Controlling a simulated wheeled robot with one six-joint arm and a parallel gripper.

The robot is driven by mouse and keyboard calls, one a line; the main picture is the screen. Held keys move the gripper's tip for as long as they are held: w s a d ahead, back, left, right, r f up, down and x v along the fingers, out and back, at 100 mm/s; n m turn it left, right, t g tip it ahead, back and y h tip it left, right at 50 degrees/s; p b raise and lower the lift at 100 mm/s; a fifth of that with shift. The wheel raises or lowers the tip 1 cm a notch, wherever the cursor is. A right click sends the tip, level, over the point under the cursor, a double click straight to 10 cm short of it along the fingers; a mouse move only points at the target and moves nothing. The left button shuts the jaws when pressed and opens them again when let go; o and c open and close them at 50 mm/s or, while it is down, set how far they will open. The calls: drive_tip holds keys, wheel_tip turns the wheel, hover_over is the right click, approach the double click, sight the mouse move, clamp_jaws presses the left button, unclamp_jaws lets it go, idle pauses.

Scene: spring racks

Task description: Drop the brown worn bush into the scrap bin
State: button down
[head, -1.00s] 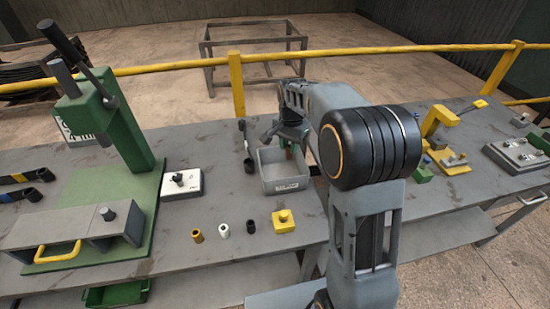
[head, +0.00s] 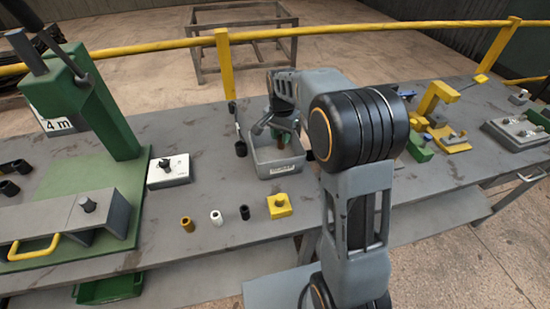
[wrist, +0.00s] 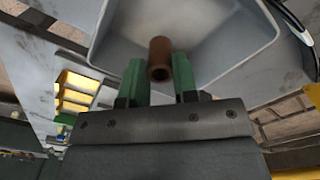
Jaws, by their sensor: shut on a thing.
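The brown worn bush (wrist: 160,60) is between the green fingertips of my gripper (wrist: 160,80) in the wrist view. My gripper is shut on it. The grey scrap bin (wrist: 225,50) lies behind and around the bush in that view. In the head view the bin (head: 279,170) stands on the bench with a pale label on its front. My gripper (head: 282,138) is over the bin there, fingers pointing down, with the bush (head: 281,146) showing small below them. The exact height of the bush above the bin floor cannot be told.
A yellow block (head: 279,207) and three small bushes, ochre (head: 187,224), white (head: 216,218) and black (head: 245,212), stand in front of the bin. A white block (head: 169,171) and a green press (head: 95,105) are to the left. A yellow rail (head: 360,28) runs behind.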

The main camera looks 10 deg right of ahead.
drive_tip(key=c, duration=0.8)
unclamp_jaws()
wheel_tip(320, 180, up, 14)
drive_tip(key=shift+p, duration=0.45)
drive_tip(key=shift+f, duration=0.1)
wheel_tip(320, 180, down, 5)
drive_tip(key=s+n, duration=0.2)
drive_tip(key=n, duration=0.3)
drive_tip(key=s+f+n+t, duration=0.1)
drive_tip(key=s+f+n, duration=0.1)
drive_tip(key=s, duration=0.8)
drive_tip(key=s+f+n+t, duration=0.2)
drive_tip(key=s, duration=0.7)
drive_tip(key=shift+s+a+f+t, duration=0.2)
drive_tip(key=shift+s+t, duration=0.1)
drive_tip(key=shift+s, duration=0.05)
